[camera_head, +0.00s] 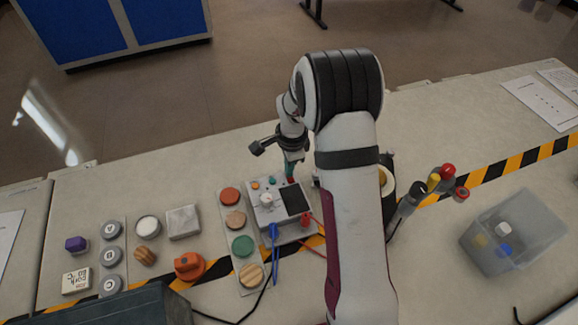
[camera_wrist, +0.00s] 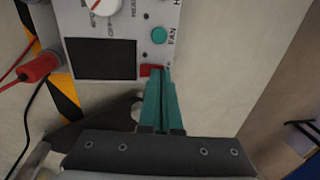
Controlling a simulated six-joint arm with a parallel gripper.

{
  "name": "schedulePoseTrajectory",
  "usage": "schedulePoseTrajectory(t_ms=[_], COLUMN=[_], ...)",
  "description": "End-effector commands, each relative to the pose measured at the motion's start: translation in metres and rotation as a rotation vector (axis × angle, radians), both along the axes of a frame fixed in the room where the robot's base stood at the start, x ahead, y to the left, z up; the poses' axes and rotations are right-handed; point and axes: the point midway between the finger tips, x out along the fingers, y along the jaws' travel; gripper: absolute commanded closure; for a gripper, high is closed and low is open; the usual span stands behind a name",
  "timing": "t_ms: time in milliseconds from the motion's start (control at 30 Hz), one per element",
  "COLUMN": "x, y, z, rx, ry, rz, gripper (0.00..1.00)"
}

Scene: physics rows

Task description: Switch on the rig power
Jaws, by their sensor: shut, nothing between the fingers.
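The rig is a grey control box (camera_head: 268,219) in the middle of the bench, with a white knob, a dark screen and small coloured buttons. In the wrist view the box (camera_wrist: 108,24) shows its dark screen (camera_wrist: 100,59), a red-and-white knob (camera_wrist: 102,5) and a teal button (camera_wrist: 159,35) marked FAN. A small red switch (camera_wrist: 147,70) sits at the panel's edge; its position cannot be told. My gripper (camera_wrist: 161,72) is shut and empty, its teal fingertips at the red switch, partly covering it. Contact cannot be told. My gripper (camera_head: 290,176) is at the box's far edge in the head view.
Red and blue leads plug into the box's near side. Several coloured discs (camera_head: 242,246) lie to its left, with an orange knob-like piece (camera_head: 188,266) beyond. A clear bin (camera_head: 512,235) stands at the right. My arm hides bench right of the box.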

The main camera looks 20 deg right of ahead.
Motion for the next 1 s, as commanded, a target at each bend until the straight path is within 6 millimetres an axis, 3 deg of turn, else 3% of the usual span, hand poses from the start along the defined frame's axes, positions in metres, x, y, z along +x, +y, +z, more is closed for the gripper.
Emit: schedulePoseTrajectory(t_ms=[567,1000], x=[0.000,-0.015], y=[0.000,0.000], z=[-0.005,-0.002], rx=[0.000,0.000], ry=[0.002,0.003], rz=[0.001,0.000], gripper=[1.00,1.00])
